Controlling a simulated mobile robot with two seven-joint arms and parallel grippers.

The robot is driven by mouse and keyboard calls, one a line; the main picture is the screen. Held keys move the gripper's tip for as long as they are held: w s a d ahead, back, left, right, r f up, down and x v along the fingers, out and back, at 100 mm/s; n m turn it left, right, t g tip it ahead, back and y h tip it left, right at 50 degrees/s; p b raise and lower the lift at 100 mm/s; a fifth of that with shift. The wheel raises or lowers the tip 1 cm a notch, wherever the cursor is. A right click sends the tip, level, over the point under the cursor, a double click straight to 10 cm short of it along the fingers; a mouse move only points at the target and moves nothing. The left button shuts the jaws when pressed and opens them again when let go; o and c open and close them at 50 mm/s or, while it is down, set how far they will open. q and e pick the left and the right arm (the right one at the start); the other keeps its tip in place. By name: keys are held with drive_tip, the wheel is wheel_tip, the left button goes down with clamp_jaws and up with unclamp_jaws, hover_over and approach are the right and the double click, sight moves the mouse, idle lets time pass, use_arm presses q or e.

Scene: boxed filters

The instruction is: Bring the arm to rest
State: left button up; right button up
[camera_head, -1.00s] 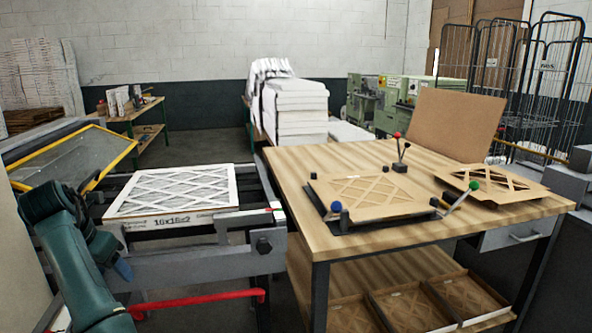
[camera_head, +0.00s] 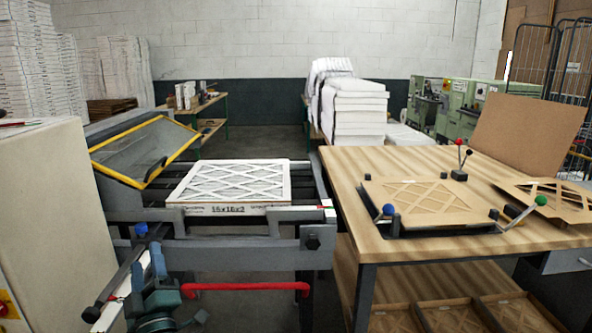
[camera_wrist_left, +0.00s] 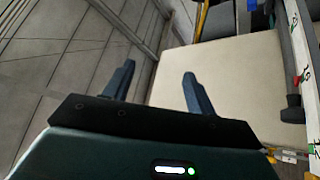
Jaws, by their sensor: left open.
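My left gripper (camera_head: 156,268) is low at the left of the head view, in front of the grey machine frame. In the left wrist view its two blue fingers (camera_wrist_left: 158,78) stand apart with nothing between them. Much of the arm is below the head view's lower edge. The white-framed filter marked 16x16x2 (camera_head: 228,184) lies flat on the machine, above and to the right of the gripper and apart from it. My right gripper does not show.
A beige cabinet (camera_head: 50,205) stands close at the left. The machine's red bar (camera_head: 235,287) is just right of the gripper. A wooden table (camera_head: 350,165) with a cardboard lattice frame (camera_head: 418,200) stands at right. The left wrist view shows grey floor (camera_wrist_left: 50,75).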

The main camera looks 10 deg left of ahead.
use_arm(q)
drive_tip(key=s+d+f+m+h, duration=0.4)
drive_tip(key=d+f+m+h, duration=1)
drive_tip(key=d+m+h, duration=0.1)
drive_tip(key=s+d+f+m+g+h, duration=0.1)
drive_tip(key=s+d+f+m+g, duration=0.2)
drive_tip(key=s+f, duration=0.4)
drive_tip(key=s+d+f+m+g+h, duration=0.1)
drive_tip(key=s+d+f+m+g, duration=0.2)
drive_tip(key=s+d+f+g, duration=0.2)
drive_tip(key=s+f, duration=0.3)
drive_tip(key=shift+f+h, duration=0.15)
drive_tip(key=shift+h, duration=0.25)
drive_tip(key=shift+d, duration=0.1)
drive_tip(key=shift+c, duration=0.5)
